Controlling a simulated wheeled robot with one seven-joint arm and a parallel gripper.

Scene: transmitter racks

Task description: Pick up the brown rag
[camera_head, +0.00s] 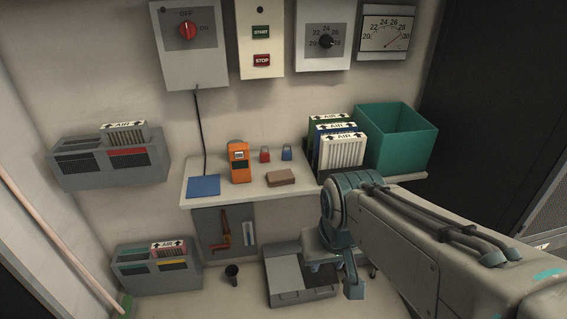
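The brown rag (281,178) is a small folded block lying on the white shelf (225,194), right of the orange handheld meter and left of the upright air filters. Nothing covers it. My arm comes in from the lower right and bends down in front of the shelf's right part. My gripper (335,277) hangs below the shelf's height, right of and lower than the rag in the picture, apart from it. The forearm partly hides it, and its finger opening is unclear. I see nothing held in it.
A blue mat (204,186), orange meter (239,163), red padlock (265,156) and blue padlock (287,153) share the shelf. Air filters (342,152) and a teal bin (398,138) stand to the right. A grey toolbox (284,280) is below. Grey filter housings (85,165) are at left.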

